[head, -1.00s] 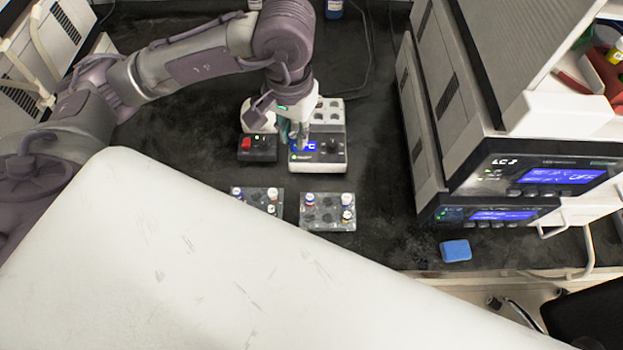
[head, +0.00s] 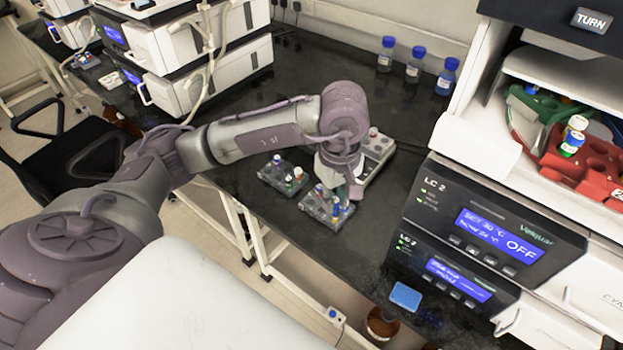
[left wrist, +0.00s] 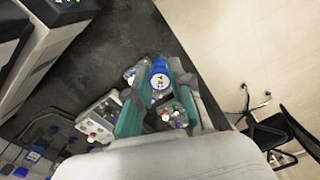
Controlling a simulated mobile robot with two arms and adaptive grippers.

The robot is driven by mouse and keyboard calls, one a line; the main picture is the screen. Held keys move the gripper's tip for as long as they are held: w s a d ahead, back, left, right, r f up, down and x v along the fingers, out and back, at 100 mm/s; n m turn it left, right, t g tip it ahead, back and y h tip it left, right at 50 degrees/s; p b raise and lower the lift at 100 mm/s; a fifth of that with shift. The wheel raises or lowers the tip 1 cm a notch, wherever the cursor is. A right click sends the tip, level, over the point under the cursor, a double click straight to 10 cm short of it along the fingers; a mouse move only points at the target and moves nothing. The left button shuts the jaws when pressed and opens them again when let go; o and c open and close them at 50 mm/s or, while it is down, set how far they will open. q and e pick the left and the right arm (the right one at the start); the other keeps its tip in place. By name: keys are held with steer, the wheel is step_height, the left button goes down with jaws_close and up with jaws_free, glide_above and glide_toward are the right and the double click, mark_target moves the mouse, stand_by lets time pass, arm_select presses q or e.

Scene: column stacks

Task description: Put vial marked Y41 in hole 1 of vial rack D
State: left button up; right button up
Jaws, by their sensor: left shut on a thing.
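My left gripper (head: 345,190) points down over the nearer of two small grey vial racks (head: 313,207). In the left wrist view its green fingers (left wrist: 160,98) are shut on a vial with a blue cap (left wrist: 159,81). The cap has a pale marked top that is too small to read. The held vial is over or at this rack; I cannot tell whether it has entered a hole. Rack letters are unreadable. My right gripper is out of view.
A grey block with wells (head: 380,148) stands behind the racks. LC instruments (head: 480,245) bound the right side. Three blue-capped bottles (head: 414,67) stand at the back. A blue sponge (head: 406,295) lies near the front edge. Dark bench beside the racks is clear.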

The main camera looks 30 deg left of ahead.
arm_select(q)
steer(key=shift+w+a+f+m+b, duration=0.45)
steer(key=shift+w+a+f+m, duration=1.55)
steer(key=shift+m, duration=2.95)
steer(key=shift+w+a+f+m+b, duration=0.45)
steer(key=shift+w+a+f+m, duration=0.7)
steer(key=shift+a+f+m, duration=2.7)
steer(key=shift+w+a+f+m+b, duration=0.4)
steer(key=shift+w+f+m, duration=1.4)
steer(key=shift+m, duration=4.3)
steer(key=shift+s+f, duration=0.15)
steer(key=shift+s, duration=0.05)
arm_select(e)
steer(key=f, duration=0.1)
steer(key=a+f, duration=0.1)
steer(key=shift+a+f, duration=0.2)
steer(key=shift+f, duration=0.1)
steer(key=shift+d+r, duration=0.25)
arm_select(q)
steer(key=shift+f, duration=0.45)
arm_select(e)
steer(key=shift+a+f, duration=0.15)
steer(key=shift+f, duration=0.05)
arm_select(q)
steer(key=shift+f, duration=0.3)
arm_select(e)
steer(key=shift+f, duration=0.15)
